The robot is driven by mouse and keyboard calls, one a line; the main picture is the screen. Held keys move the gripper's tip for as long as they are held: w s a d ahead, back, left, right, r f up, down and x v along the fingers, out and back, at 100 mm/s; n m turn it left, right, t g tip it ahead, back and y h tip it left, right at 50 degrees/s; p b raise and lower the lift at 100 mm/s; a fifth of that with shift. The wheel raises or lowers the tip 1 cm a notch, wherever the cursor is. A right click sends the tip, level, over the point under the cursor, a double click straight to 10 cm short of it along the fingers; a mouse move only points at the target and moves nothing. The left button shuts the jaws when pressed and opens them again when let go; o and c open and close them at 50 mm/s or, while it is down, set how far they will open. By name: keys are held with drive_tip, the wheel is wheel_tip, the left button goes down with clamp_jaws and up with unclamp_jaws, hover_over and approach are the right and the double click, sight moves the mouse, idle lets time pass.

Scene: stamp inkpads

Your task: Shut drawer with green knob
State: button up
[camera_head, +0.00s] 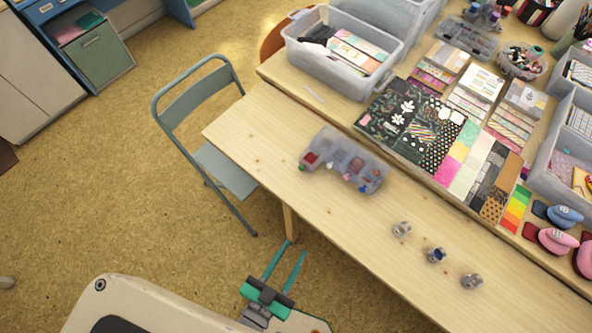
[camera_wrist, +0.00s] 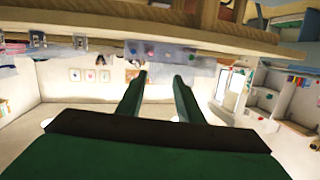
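A small translucent organizer (camera_head: 350,155) with several drawers lies on the wooden table. Small coloured knobs line its near side. A green knob (camera_head: 301,168) is at its left end, by a compartment with red contents. I cannot tell clearly how far its drawer stands out. The organizer also shows in the wrist view (camera_wrist: 170,62), beyond my fingertips, with small coloured dots on it. My gripper (camera_head: 296,248) has two teal fingers held apart with nothing between them. It is off the table's near edge, below and left of the organizer in the head view. It shows open in the wrist view too (camera_wrist: 161,77).
The wooden table (camera_head: 255,125) has bare room left of and in front of the organizer. Three small metallic items (camera_head: 436,255) stand to its right. Patterned papers (camera_head: 410,120) and a clear bin (camera_head: 340,52) lie behind. A folding chair (camera_head: 215,160) stands at the table's left end.

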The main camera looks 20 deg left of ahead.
drive_tip(key=w+a+f+m+h, duration=0.1)
drive_tip(key=w+a+f, duration=0.2)
drive_tip(key=w+a, duration=0.3)
drive_tip(key=t+h, duration=0.1)
drive_tip(key=h, duration=0.2)
approach(300, 169)
drive_tip(key=shift+m, duration=0.4)
drive_tip(key=x, duration=0.7)
drive_tip(key=shift+w+d+f, duration=0.15)
drive_tip(key=shift+w+f, duration=0.05)
drive_tip(key=shift+w, duration=0.2)
drive_tip(key=shift+s, duration=0.15)
drive_tip(key=c, duration=0.4)
clamp_jaws()
